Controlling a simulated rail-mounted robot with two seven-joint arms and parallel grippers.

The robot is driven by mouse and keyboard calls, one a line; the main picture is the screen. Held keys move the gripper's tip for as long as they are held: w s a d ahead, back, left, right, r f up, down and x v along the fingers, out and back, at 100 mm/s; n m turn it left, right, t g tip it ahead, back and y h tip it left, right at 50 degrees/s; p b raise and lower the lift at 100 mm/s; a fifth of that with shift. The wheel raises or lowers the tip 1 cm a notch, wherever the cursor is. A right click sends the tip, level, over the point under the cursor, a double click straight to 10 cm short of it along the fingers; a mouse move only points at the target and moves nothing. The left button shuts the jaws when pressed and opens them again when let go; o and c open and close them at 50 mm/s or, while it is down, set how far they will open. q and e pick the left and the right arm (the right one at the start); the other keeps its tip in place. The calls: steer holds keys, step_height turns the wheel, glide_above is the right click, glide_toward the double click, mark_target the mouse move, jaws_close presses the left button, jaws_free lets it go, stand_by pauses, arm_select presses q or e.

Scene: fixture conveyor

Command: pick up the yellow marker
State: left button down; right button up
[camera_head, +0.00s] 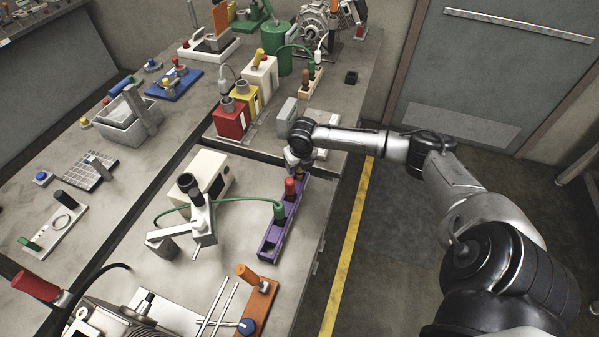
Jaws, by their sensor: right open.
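A purple slotted holder (268,246) lies on the near bench close to its right edge. A red peg-like piece (290,188) and a green one with a green cable (279,211) stand in it. My right gripper (297,168) is over the holder's far end, pointing down, and is open. A small yellowish spot shows right under its fingers; it may be the yellow marker, but the gripper covers most of it, and I cannot tell whether the fingers are around it. No other clear yellow marker shows. My left gripper is not in view.
A white box (206,170) and a grey angled lever device (199,215) stand left of the holder. An orange block (262,303) with metal rods lies nearer. Red (229,120) and yellow (243,94) boxes stand on the far bench. The floor right of the bench is free.

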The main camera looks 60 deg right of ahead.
jaws_close()
stand_by(0.6)
steer(key=shift+r, duration=0.1)
